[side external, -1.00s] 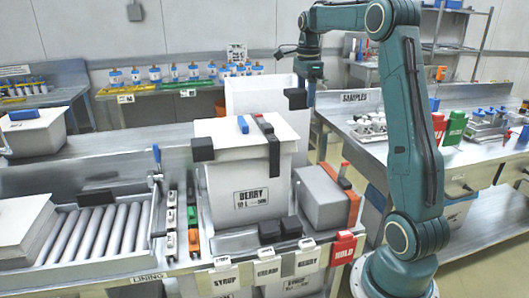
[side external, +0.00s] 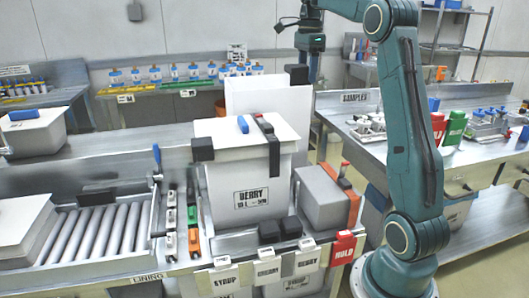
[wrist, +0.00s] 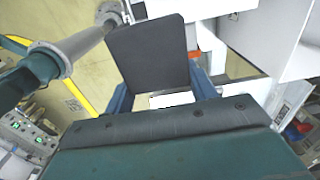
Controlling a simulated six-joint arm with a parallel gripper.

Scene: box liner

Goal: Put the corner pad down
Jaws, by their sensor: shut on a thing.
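My gripper (side external: 309,68) is shut on a black corner pad (side external: 297,74), held up at the upper right corner of a white upright panel behind the BERRY box. In the wrist view the pad (wrist: 150,50) is a dark, flat, rounded square between the blue fingers (wrist: 160,88). The white BERRY box (side external: 222,188) stands upright on the bench with a white lid. One black corner pad (side external: 203,149) sits on its front left corner, and a black strap piece (side external: 273,158) hangs over its right side. Two black blocks (side external: 291,227) lie on the bench in front of the box.
The white panel (side external: 265,105) stands behind the box. A grey box (side external: 322,198) and an orange piece are right of it. A red HOLD sign (side external: 343,247) is at the front edge. A roller conveyor (side external: 80,236) is at left, a SAMPLES table (side external: 368,108) at right.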

